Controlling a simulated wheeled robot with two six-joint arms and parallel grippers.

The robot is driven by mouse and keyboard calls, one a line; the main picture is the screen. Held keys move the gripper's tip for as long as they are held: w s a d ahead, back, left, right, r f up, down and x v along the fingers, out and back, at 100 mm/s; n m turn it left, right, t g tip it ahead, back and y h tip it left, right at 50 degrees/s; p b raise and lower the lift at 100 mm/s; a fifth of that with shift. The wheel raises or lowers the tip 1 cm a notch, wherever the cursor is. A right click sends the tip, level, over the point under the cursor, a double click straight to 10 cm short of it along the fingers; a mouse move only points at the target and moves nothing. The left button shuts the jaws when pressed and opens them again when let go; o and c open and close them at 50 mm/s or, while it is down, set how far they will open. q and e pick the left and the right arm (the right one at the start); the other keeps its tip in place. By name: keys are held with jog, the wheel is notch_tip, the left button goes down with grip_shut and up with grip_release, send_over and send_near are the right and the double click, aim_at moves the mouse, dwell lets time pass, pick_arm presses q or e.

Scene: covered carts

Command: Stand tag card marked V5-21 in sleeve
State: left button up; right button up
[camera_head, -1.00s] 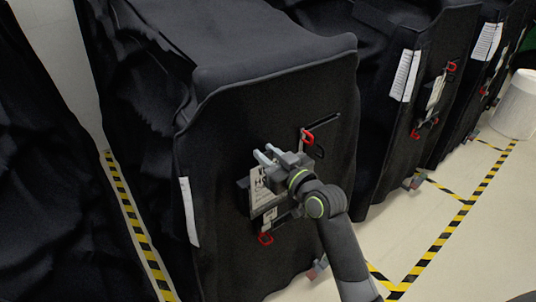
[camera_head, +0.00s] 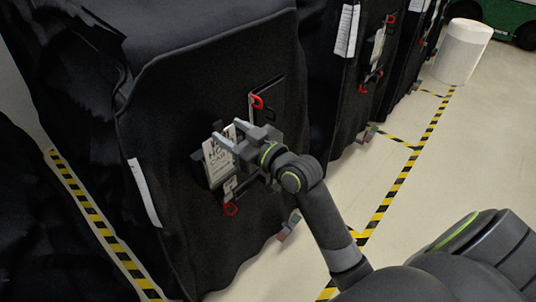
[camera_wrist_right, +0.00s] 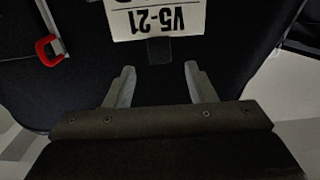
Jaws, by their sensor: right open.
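A white tag card (camera_head: 218,158) with dark print is at the front of a black covered cart (camera_head: 180,105). In the right wrist view the card (camera_wrist_right: 158,20) shows V5-21 upside down, with a short dark tab (camera_wrist_right: 159,50) at its lower edge. A dark flat piece beside the card in the head view may be the sleeve; I cannot tell whether the card is in it. My right gripper (camera_head: 229,131) is open and empty, its fingertips by the card. In the wrist view the two fingers (camera_wrist_right: 159,72) are spread, apart from the card. My left gripper is not in view.
Red clips (camera_head: 258,102) and (camera_head: 231,210) sit above and below the card on the cover. More covered carts stand at the right, with a white bin (camera_head: 463,50) beyond. Yellow-black floor tape (camera_head: 395,190) marks the open floor at the right.

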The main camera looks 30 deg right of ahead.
jog(key=b+v, duration=0.1)
jog(key=v, duration=1.1)
jog(key=shift+s, duration=0.15)
